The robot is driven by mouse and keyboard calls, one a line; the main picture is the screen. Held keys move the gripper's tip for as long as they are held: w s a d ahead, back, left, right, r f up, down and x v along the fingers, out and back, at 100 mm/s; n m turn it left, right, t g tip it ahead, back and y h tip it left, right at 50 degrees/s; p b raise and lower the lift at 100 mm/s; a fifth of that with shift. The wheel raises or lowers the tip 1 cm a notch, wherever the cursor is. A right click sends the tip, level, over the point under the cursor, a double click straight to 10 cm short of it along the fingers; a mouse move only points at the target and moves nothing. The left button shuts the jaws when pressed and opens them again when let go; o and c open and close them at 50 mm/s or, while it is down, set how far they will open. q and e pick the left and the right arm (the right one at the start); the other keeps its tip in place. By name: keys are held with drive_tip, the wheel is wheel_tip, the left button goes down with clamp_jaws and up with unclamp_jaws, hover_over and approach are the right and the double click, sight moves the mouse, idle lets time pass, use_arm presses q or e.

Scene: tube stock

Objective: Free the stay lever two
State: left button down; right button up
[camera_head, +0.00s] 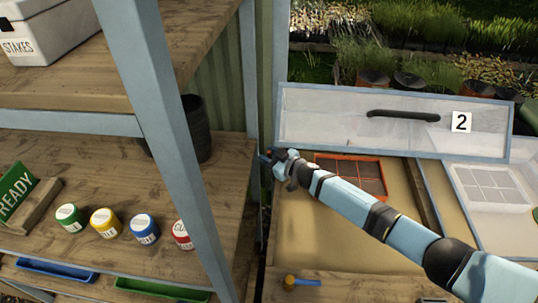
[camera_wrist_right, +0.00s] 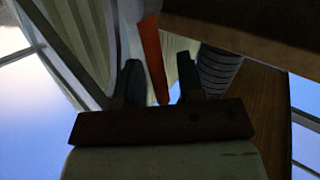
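The stay lever two appears to be the orange-red bar (camera_wrist_right: 153,55) in the right wrist view, its lower end between my two fingers. My right gripper (camera_wrist_right: 162,82) is open around it, with a small gap visible at the lower end. In the head view my right gripper (camera_head: 268,157) is at the left side of the cold frame, by the blue post. There the lever is hidden or too small to tell. The glazed lid (camera_head: 320,118) marked 2 is raised and tilted, with a black handle (camera_head: 403,116). My left gripper is not in view.
A blue-framed wooden shelf rack (camera_head: 172,130) stands left, close to my right gripper. It holds several lidded pots (camera_head: 105,222) and a dark bucket (camera_head: 196,128). An orange seed tray (camera_head: 352,172) lies under the lid, behind my arm. A small yellow-and-blue item (camera_head: 290,282) is at the front edge.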

drive_tip(key=shift+d, duration=0.1)
drive_tip(key=v, duration=1.3)
drive_tip(key=shift+s+d, duration=0.2)
drive_tip(key=shift+s, duration=0.1)
